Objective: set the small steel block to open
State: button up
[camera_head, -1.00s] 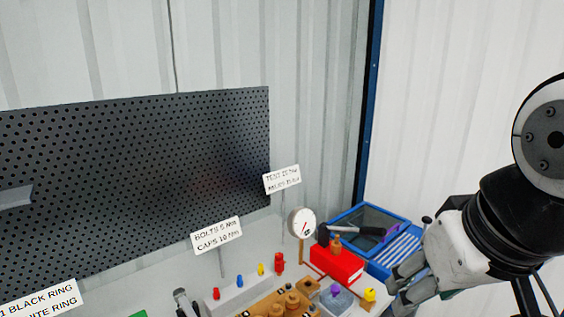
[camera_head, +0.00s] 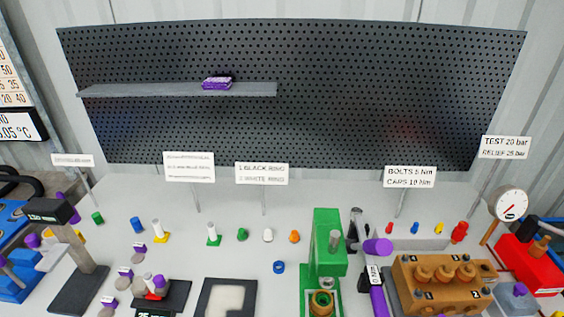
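A small grey block (camera_head: 522,303) with a purple knob (camera_head: 520,289) on top is at the lower right, beside the brown pump block. It looks like the small steel block, but I cannot read any open or shut marking on it. Its lower part is cut off or close to the picture's bottom edge. My gripper is not in this view.
The brown pump block (camera_head: 437,277) with brass caps is at the right. A gauge (camera_head: 509,204) and a red box (camera_head: 531,262) stand beyond it. A green press (camera_head: 328,243) stands mid-bench. Small coloured parts and a dark stand (camera_head: 78,292) are at left. The pegboard (camera_head: 300,125) closes the back.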

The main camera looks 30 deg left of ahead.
aim_at(162, 284)
jog(key=u, duration=2.15)
jog(key=k+j+z, duration=0.25)
jog(key=j, duration=0.15)
jog(key=i+j+u, duration=0.15)
jog(key=i+u, duration=0.15)
jog(key=i+j+u, duration=0.1)
jog(key=i+u, duration=0.25)
